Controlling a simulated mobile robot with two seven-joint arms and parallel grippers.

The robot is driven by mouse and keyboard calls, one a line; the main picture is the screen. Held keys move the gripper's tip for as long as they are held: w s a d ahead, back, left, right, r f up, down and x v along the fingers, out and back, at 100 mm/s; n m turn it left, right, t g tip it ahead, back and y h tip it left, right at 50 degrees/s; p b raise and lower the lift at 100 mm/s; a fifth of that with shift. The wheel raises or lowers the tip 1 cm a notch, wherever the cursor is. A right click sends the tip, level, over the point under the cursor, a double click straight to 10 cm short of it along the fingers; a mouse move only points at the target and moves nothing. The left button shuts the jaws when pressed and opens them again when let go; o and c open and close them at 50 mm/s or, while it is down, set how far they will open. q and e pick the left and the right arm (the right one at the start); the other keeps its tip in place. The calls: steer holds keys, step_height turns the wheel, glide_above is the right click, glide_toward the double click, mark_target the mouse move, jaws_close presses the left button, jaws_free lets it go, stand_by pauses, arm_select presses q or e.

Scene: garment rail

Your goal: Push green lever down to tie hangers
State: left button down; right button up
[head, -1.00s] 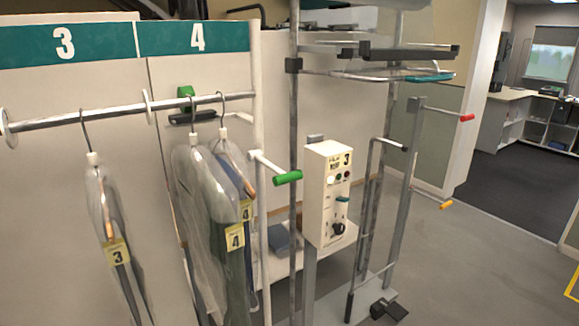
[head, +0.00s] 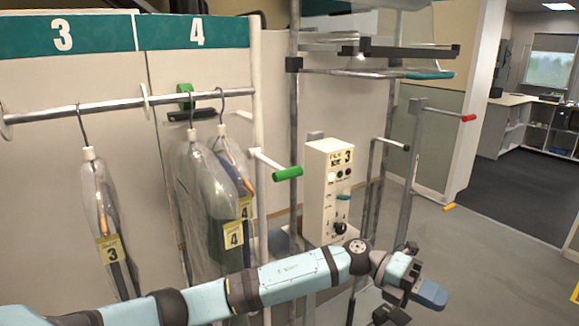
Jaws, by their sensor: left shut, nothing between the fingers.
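The green lever (head: 287,173) is a bar with a green grip. Bagged garments on hangers (head: 222,135) hang from the rail under sign 4, with yellow number 4 tags. My left gripper (head: 432,296) is at the lower right, well to the right of and below the lever, touching nothing I can see. It is shut and empty. My right gripper is out of view.
The metal rail (head: 70,113) also holds a bagged garment (head: 100,220) tagged 3. A white control box (head: 328,190) stands right of the lever. A metal frame with a red-tipped bar (head: 468,118) stands further right. Open grey floor (head: 480,255) lies at the right.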

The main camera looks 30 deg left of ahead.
arm_select(q)
steer(key=w+a+r+m+y+b, duration=0.1)
steer(key=w+a+r+m+y, duration=0.3)
steer(key=w+a+y, duration=0.3)
step_height(320, 180, up, 24)
steer(key=n+t+y+b, duration=0.2)
steer(key=n+t+y, duration=0.15)
steer(key=y, duration=0.85)
glide_above(289, 170)
steer(key=s+d, duration=0.1)
steer(key=d, duration=0.1)
steer(key=shift+d+g, duration=0.25)
steer(key=shift+f, duration=0.1)
steer(key=f, duration=0.4)
steer(key=a+f+p, duration=0.1)
steer(key=f, duration=0.4)
steer(key=w+a+f, duration=0.1)
steer(key=f, duration=0.3)
steer(key=shift+a+f, duration=0.25)
steer(key=shift+f, duration=0.1)
